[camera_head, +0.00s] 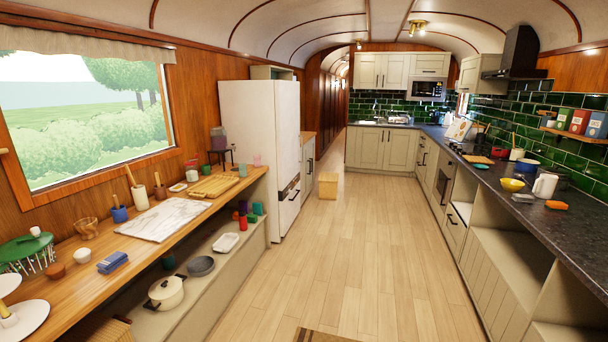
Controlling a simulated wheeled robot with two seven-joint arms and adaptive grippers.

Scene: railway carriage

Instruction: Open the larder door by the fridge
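The white fridge (258,130) stands against the left wall, past the end of the long wooden counter. Dark handles (294,195) show low on its front, which faces the aisle. Just beyond it is a low cream cabinet (307,157) with a wooden top and a dark handle; its front looks closed. The fridge partly hides this cabinet, and I cannot tell for sure which door is the larder door. Neither of my grippers is in view.
The left counter (75,242) and the dark right worktop (555,220) border the aisle. A mat edge (330,335) lies at the bottom.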

